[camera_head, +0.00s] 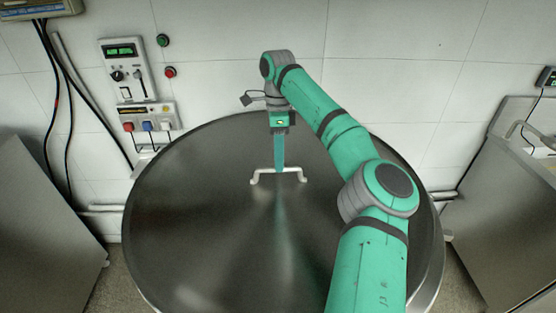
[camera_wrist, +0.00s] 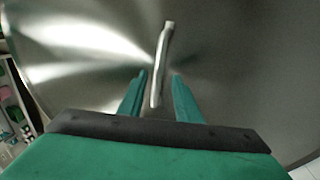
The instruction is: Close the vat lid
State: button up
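The vat lid (camera_head: 215,230) is a large dark, shiny metal disc filling the middle of the head view. It also fills most of the wrist view (camera_wrist: 80,50). Its pale bar handle (camera_head: 294,171) stands near the middle of the lid. In the wrist view the handle (camera_wrist: 164,55) runs between the two green fingers. My gripper (camera_head: 279,169) points down at the handle. Its fingers (camera_wrist: 159,78) are apart, one on each side of the handle, with gaps visible. A lighter rim shows past the lid's lower right edge. The inside of the vat is hidden.
A wall control panel (camera_head: 127,70) with a switch box (camera_head: 148,118) hangs at the left, with green and red buttons beside it. Metal cabinets stand at the left (camera_head: 45,225) and right (camera_head: 505,210). Black cables run down the left wall.

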notch_tip(320, 180, up, 10)
jog(key=w, duration=0.2)
jog(key=shift+f, duration=0.15)
dwell(0.4)
